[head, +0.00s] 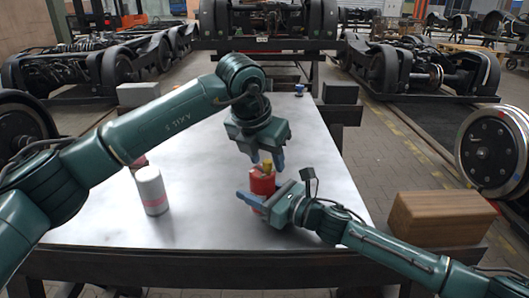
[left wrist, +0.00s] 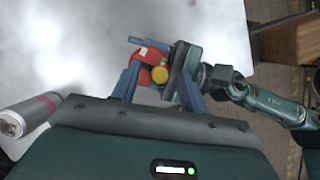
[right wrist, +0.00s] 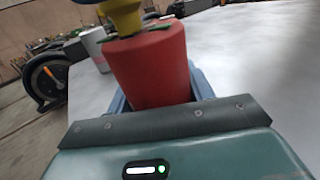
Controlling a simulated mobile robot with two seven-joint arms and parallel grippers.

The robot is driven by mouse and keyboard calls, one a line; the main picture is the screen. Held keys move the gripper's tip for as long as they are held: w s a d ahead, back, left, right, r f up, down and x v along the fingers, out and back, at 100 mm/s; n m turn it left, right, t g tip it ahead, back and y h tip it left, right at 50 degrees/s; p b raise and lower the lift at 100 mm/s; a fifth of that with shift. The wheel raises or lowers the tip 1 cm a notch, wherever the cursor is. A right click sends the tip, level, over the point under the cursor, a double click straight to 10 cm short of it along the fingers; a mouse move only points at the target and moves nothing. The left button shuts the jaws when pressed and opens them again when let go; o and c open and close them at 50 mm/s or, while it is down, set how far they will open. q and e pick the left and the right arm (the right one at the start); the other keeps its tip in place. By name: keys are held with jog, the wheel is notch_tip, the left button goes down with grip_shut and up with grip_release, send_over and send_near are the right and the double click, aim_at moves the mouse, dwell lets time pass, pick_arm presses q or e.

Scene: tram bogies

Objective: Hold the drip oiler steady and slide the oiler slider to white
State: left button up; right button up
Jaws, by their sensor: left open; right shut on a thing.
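The drip oiler is a red cylinder (head: 262,183) with a yellow top (head: 266,166); it stands upright near the table's front right. My right gripper (head: 263,199) is shut around its red body, which fills the right wrist view (right wrist: 150,72). My left gripper (head: 265,160) is open just above the oiler, pointing down. In the left wrist view the yellow top (left wrist: 160,74) shows between its fingers (left wrist: 158,88), close to the right one. Dark green bits show at the rim under the yellow top in the right wrist view. I cannot make out the slider or its setting.
A wooden block (head: 438,218) is at the right edge. A small blue item (head: 299,89) sits at the far edge. The metal tabletop (head: 205,215) is otherwise mostly clear.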

pick_arm(q)
grip_shut()
dwell(0.3)
